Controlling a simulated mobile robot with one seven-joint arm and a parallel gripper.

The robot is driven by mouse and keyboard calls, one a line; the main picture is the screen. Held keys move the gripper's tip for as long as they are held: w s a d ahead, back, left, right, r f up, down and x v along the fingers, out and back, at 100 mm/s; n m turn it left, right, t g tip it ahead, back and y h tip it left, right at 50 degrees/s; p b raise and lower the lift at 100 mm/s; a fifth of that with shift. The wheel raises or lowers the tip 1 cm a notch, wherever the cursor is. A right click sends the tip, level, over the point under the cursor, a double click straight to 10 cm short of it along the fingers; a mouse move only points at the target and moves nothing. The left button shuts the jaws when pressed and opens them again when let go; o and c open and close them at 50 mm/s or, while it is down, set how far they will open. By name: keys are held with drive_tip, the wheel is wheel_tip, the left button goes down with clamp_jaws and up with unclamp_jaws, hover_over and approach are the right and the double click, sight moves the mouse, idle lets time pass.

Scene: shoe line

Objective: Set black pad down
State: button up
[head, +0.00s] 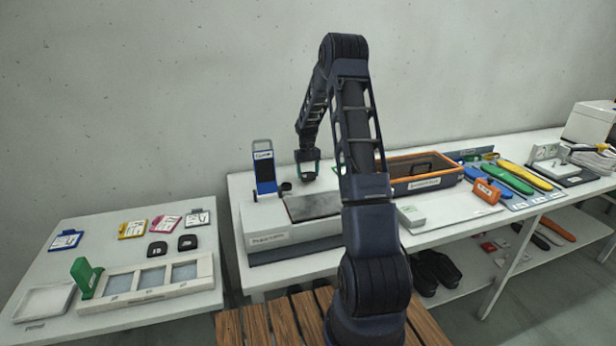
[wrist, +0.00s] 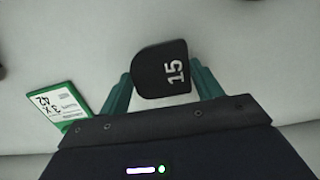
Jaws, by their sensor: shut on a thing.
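My gripper (head: 308,165) hangs over the back of the right-hand bench, just right of a blue upright panel. In the wrist view its green fingers (wrist: 163,92) are shut on a black pad (wrist: 160,75) with a white "15" on it. The pad has one rounded end and sits between the fingertips over a pale surface. I cannot tell whether it touches that surface. Two other black pads, a left one (head: 157,249) and a right one (head: 187,242), lie on the left-hand table.
A green-edged label card (wrist: 58,105) is left of the fingers in the wrist view. The blue panel (head: 264,172) and a pale machine with a dark top plate (head: 313,205) stand near my gripper. An orange-rimmed tray (head: 420,183) is to the right. My arm hides part of the bench.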

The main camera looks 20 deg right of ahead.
drive_tip(key=shift+f, duration=0.85)
drive_tip(key=shift+f, duration=0.15)
drive_tip(key=o, duration=1)
